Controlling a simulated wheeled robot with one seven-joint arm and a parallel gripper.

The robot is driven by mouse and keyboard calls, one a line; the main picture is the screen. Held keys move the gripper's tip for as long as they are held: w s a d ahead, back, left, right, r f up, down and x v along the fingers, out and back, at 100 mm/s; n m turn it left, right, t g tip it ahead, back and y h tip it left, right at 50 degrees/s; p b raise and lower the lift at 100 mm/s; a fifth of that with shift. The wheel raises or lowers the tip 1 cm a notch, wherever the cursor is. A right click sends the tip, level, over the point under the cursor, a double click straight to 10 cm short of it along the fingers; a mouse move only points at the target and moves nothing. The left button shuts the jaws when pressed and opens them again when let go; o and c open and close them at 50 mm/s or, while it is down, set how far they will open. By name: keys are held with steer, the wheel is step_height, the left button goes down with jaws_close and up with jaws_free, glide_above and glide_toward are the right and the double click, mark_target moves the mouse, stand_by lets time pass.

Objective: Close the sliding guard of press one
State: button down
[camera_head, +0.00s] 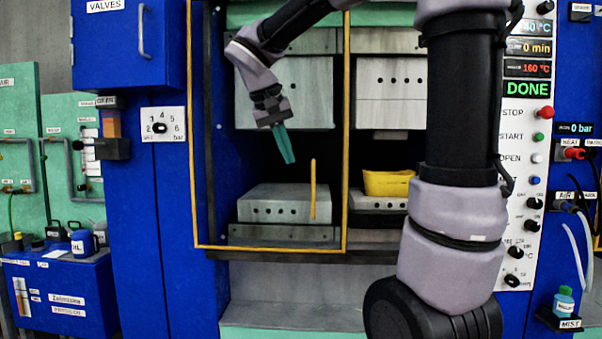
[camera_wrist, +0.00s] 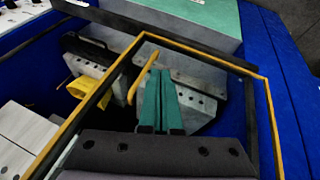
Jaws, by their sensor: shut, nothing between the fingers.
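The sliding guard of the press is a yellow-edged frame (camera_head: 347,130) standing over the left part of the press opening; the right part is uncovered. Its upright yellow handle (camera_head: 313,190) is near the frame's right side. In the wrist view the guard frame (camera_wrist: 215,60) and the curved handle (camera_wrist: 143,74) also show. My gripper (camera_head: 289,160) has teal fingers, held together and empty, pointing down. It is above and left of the handle in the head view. In the wrist view my gripper (camera_wrist: 160,75) is just right of the handle, with a visible gap.
A yellow piece (camera_head: 388,184) sits on the lower platen in the uncovered right part. A control panel (camera_head: 530,150) with a DONE display stands at the right. A blue VALVES box (camera_head: 115,45) juts out at the upper left. A blue cart (camera_head: 65,295) stands at the lower left.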

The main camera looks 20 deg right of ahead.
mark_target(302, 173)
steer(key=w+a+r+h, duration=0.2)
steer(key=w+a, duration=0.1)
steer(key=w, duration=0.3)
steer(key=shift+m, duration=0.3)
steer(key=x, duration=1)
steer(key=shift+w+d+f, duration=0.1)
steer(key=shift+d+f, duration=0.1)
steer(key=d, duration=0.3)
steer(key=shift+s+d+r, duration=0.1)
steer(key=shift+s, duration=0.3)
steer(key=shift+d, duration=0.3)
